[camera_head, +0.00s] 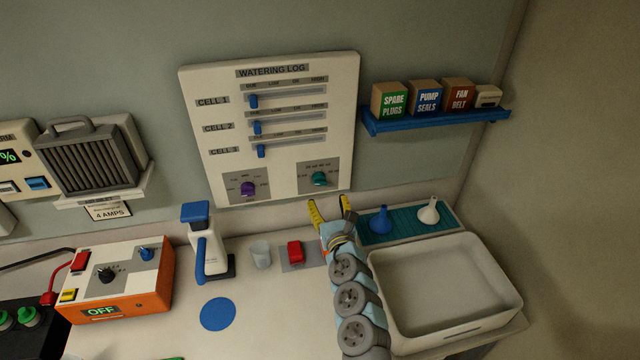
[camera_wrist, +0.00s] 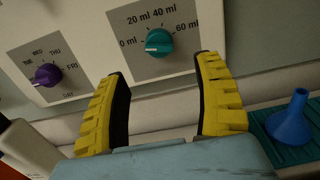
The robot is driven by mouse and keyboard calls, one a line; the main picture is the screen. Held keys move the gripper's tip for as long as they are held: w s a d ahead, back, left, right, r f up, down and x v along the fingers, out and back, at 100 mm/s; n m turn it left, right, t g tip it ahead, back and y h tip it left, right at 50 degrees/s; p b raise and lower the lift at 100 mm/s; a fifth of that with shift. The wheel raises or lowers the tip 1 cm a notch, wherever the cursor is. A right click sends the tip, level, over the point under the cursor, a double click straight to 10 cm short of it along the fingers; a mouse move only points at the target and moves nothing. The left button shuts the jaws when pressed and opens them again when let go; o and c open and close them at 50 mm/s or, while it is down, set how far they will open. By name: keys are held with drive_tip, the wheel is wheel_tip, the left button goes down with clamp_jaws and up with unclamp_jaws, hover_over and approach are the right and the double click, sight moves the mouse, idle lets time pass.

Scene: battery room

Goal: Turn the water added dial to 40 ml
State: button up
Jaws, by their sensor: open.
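The watering log board (camera_head: 230,140) hangs on the wall. At its lower right is the teal water added dial (camera_head: 319,179), which also shows in the wrist view (camera_wrist: 159,42). Its scale includes 20 ml, 40 ml and 60 ml. In the wrist view a pale mark on the knob is at its left side, toward the "0 ml" label, whose start may be cut off. My gripper (camera_head: 331,208) is open and empty. In the wrist view its yellow fingers (camera_wrist: 163,100) stand apart below the dial, with the dial ahead between them, not touching it.
A purple day dial (camera_head: 248,188) is left of the teal one. A blue shelf (camera_head: 440,120) holds boxes.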

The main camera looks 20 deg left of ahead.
sight(321, 185)
drive_tip(key=shift+b+x, duration=0.75)
drive_tip(key=shift+x, duration=2.25)
drive_tip(key=shift+w+a, duration=0.25)
drive_tip(key=shift+w, duration=0.3)
drive_tip(key=shift+w+a+b, duration=0.3)
drive_tip(key=shift+w+b, duration=0.05)
drive_tip(key=shift+w+a, duration=0.25)
drive_tip(key=shift+c, duration=0.3)
drive_tip(key=c, duration=1.2)
